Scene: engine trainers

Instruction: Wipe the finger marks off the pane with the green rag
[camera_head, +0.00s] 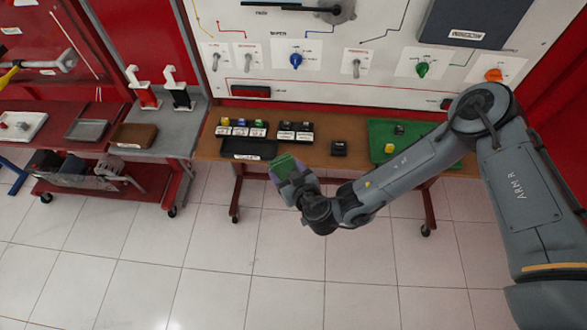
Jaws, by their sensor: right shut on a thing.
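My right gripper (288,178) is shut on the green rag (283,163), a small green piece with a purplish edge. It holds the rag at the front edge of the wooden table, near a black tray. A dark grey rectangular pane (475,18) with a white label sits at the upper right of the white board, cut off by the top of the view. Finger marks on it cannot be made out. The rag is well apart from this pane. My left gripper is not in view.
The wooden table (322,158) carries a black tray (248,149), small labelled blocks (295,131) and a green tray (378,128). The white board (325,85) with knobs and switches rises behind. A grey side table (195,125) and red cart stand left.

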